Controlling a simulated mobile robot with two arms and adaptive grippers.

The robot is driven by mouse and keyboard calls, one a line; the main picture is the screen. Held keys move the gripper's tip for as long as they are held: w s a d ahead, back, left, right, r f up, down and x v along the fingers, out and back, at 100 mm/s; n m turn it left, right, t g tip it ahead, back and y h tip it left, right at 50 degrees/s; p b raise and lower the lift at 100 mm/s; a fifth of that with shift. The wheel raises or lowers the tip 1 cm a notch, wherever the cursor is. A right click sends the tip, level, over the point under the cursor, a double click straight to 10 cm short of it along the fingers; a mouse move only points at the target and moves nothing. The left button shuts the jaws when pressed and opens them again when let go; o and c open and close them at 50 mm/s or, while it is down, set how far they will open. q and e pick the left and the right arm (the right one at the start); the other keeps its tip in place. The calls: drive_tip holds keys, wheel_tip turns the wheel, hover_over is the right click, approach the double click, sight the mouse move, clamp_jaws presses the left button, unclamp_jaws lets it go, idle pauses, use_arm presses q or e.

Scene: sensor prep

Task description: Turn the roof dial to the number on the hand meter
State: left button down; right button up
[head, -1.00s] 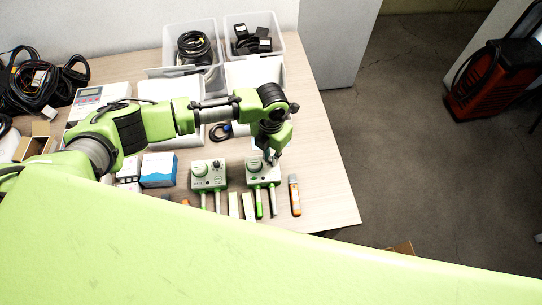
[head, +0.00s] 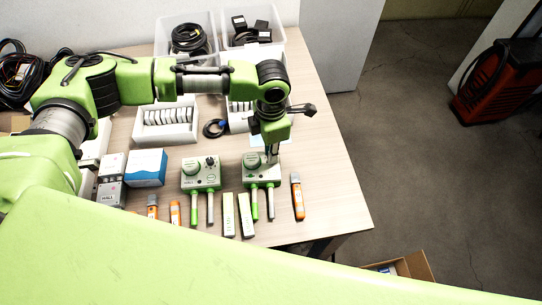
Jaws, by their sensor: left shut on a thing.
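Two pale grey-green control boxes stand side by side on the table, each with a round dome and probe-like rods in front. The left box (head: 201,184) shows a black knob (head: 210,162) on top. The right box (head: 262,180) has my left gripper (head: 271,158) over its upper right, shut on what appears to be its knob, which the fingers hide. An orange and grey handheld device (head: 297,198), perhaps the hand meter, lies right of the right box. Any number on it is too small to read. I cannot tell which box is the roof one. My right gripper is out of view.
White blocks (head: 228,214) lie in front of the boxes. Small HALL-labelled boxes (head: 111,194), a blue-white carton (head: 147,168) and orange items (head: 152,205) are on the left. A slotted tray (head: 166,123) and clear bins (head: 186,55) stand behind. The table's right strip is clear.

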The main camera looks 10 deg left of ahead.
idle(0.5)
use_arm(q)
drive_tip(key=c, duration=2)
unclamp_jaws()
drive_tip(key=shift+o, duration=0.2)
wheel_tip(320, 180, up, 12)
